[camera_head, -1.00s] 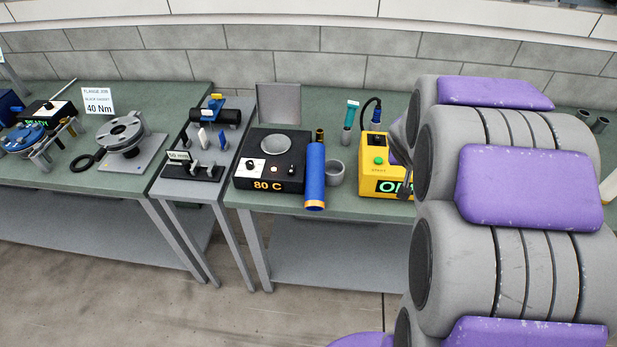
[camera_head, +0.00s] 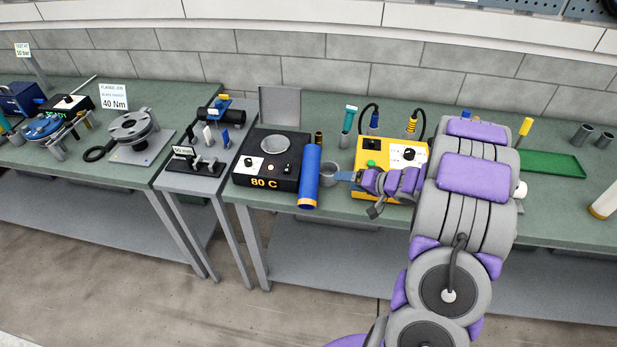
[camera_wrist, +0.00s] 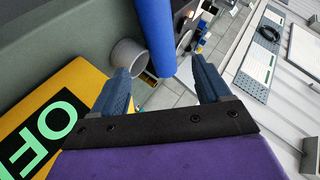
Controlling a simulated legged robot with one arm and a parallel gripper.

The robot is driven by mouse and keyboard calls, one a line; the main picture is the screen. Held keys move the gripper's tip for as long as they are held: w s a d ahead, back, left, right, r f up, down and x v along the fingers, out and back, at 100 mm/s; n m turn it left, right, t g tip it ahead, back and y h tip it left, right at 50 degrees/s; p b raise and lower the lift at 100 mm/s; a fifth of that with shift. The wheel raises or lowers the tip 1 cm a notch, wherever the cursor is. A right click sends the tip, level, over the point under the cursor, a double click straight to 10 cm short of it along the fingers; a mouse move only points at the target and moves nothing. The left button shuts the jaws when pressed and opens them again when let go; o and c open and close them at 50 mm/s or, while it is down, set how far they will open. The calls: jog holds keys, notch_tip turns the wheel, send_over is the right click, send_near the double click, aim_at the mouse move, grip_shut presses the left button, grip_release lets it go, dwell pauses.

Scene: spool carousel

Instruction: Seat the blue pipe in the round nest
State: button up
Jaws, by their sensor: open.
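The blue pipe (camera_head: 310,178), with an orange band at its lower end, is at the bench's front, right of the black 80 C heater. Whether it stands or lies is unclear. A grey round cup (camera_head: 329,174), which may be the round nest, is just right of it; the heater also has a round grey well (camera_head: 275,145). My gripper (camera_head: 344,176) is open beside the cup, its fingers toward the pipe. In the wrist view the pipe (camera_wrist: 155,35) appears between and beyond the spread fingertips (camera_wrist: 160,70), apparently untouched, with the cup (camera_wrist: 128,58) beside the left finger.
A yellow box (camera_head: 375,157) stands behind my gripper, close to my arm. The black heater (camera_head: 265,182) is left of the pipe. A green tray (camera_head: 552,163) and grey cups (camera_head: 582,134) are at the right. The bench's front edge is close to the pipe.

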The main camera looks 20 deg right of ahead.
aim_at(315, 180)
jog(key=b+x, duration=0.1)
jog(key=x, duration=0.2)
jog(key=d+x, duration=0.1)
jog(key=x, duration=0.2)
jog(key=b+x, duration=0.1)
jog(key=x, duration=0.2)
jog(key=shift+w+d+f+b, duration=0.1)
jog(key=shift+d+f+b, duration=0.05)
jog(key=shift+f+b, duration=0.2)
jog(key=shift+w+a, duration=0.15)
jog(key=shift+a, duration=0.2)
jog(key=b+x, duration=0.1)
jog(key=x, duration=0.1)
jog(key=a+b+x, duration=0.1)
jog(key=x, duration=0.2)
jog(key=shift+a+r, duration=0.1)
jog(key=shift+a, duration=0.05)
jog(key=shift+w+d+f, duration=0.25)
jog(key=shift+w+f, duration=0.3)
jog(key=shift+w, duration=0.15)
jog(key=shift+d+b, duration=0.1)
jog(key=shift+b, duration=0.2)
jog(key=shift+a+r, duration=0.1)
jog(key=shift+a, duration=0.2)
jog(key=shift+c, duration=1.2)
jog(key=shift+d, duration=0.1)
jog(key=c, duration=0.9)
